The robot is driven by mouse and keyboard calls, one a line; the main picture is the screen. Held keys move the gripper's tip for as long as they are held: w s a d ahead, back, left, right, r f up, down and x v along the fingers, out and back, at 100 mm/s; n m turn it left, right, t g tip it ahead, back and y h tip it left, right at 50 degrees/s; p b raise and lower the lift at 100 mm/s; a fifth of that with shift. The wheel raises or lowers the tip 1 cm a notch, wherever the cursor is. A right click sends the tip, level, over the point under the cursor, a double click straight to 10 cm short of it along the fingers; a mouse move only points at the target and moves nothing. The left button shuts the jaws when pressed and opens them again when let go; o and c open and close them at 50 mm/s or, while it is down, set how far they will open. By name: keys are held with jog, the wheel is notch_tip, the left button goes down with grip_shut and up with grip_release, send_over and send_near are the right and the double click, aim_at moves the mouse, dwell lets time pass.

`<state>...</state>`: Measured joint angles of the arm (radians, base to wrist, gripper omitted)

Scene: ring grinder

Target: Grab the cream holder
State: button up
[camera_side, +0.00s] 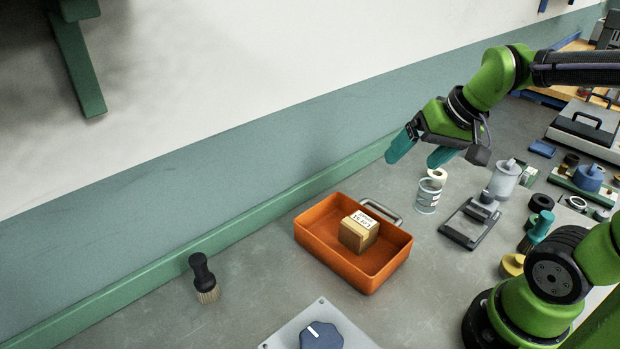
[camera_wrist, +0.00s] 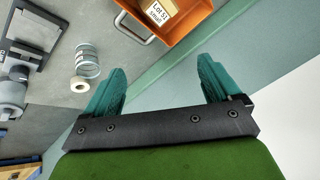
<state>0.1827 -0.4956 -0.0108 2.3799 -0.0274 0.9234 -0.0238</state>
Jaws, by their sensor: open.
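A small cream-coloured round piece with a hole (camera_side: 437,175) is the best match for the cream holder, though I cannot be sure. It stands on the grey bench just behind a clear banded cylinder (camera_side: 428,196). In the wrist view the cream piece (camera_wrist: 80,86) lies left of the left finger, beside the banded cylinder (camera_wrist: 88,60). My gripper (camera_side: 420,154) has teal fingers, apart and empty, above the bench near the back wall.
An orange tray (camera_side: 330,252) with a labelled box (camera_side: 358,232) stands left of the cylinder. A grey fixture (camera_side: 470,222) and a whitish canister (camera_side: 506,180) stand to the right. A brush (camera_side: 204,278) is at the far left. Bench between brush and tray is clear.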

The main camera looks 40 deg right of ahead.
jog(key=w+d+f+g, duration=0.15)
jog(key=w+d, duration=0.25)
jog(key=d, duration=0.4)
jog(key=n+g, duration=0.4)
jog(key=n, duration=0.3)
send_over(438, 173)
jog(key=shift+h, duration=0.4)
jog(key=f, duration=1.5)
jog(key=shift+s+f, duration=0.2)
jog(key=shift+f, duration=0.1)
jog(key=shift+w+f, duration=0.15)
jog(key=shift+f, duration=1.2)
jog(key=shift+w+f, duration=0.1)
jog(key=shift+f, duration=1.25)
jog(key=shift+c, duration=0.3)
jog(key=c, duration=1.1)
